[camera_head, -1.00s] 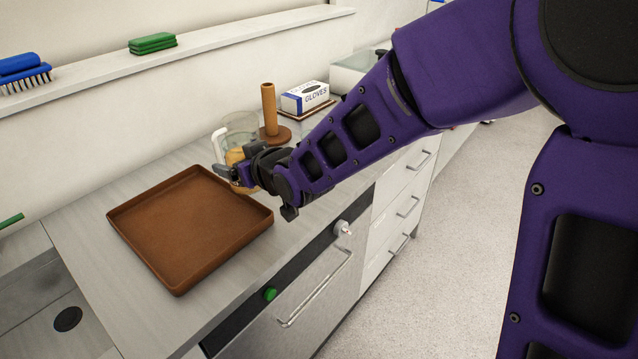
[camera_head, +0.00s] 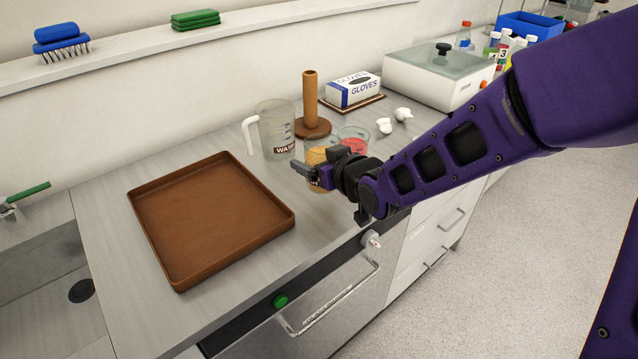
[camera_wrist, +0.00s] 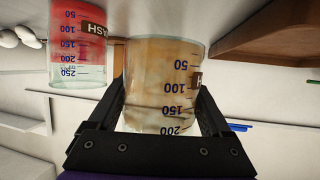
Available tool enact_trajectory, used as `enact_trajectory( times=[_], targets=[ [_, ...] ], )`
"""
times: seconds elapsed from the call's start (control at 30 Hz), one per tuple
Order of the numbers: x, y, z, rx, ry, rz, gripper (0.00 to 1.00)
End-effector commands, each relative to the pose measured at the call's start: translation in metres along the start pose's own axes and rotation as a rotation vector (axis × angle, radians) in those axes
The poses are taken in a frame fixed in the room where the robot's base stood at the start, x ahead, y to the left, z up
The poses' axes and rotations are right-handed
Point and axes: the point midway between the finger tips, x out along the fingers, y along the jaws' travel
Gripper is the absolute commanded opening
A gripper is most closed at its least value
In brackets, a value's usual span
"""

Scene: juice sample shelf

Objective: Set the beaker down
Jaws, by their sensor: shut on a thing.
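A clear beaker with yellow-orange contents (camera_head: 317,155) is between the jaws of my gripper (camera_head: 313,173), which is shut on it. The wrist view shows the beaker (camera_wrist: 165,75) upside down in the picture, with blue markings and a finger on each side. It is over the counter (camera_head: 255,180), right of the brown tray.
A pitcher marked WASH (camera_head: 275,130) stands behind my gripper, near a brown post on a round base (camera_head: 310,100). The empty brown tray (camera_head: 210,210) is to the left. A glove box (camera_head: 353,90), white crumpled pieces (camera_head: 385,126) and a lidded box (camera_head: 440,75) are farther right.

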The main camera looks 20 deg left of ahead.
Motion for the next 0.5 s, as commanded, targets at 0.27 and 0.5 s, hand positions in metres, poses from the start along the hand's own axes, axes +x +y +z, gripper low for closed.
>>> enact_trajectory(
  times=[0.27, 0.5],
  targets=[
    [0.011, -0.001, 0.028, 0.001, -0.001, -0.002, 0.21],
    [0.016, 0.000, 0.038, -0.001, 0.002, 0.001, 0.21]
  ],
)
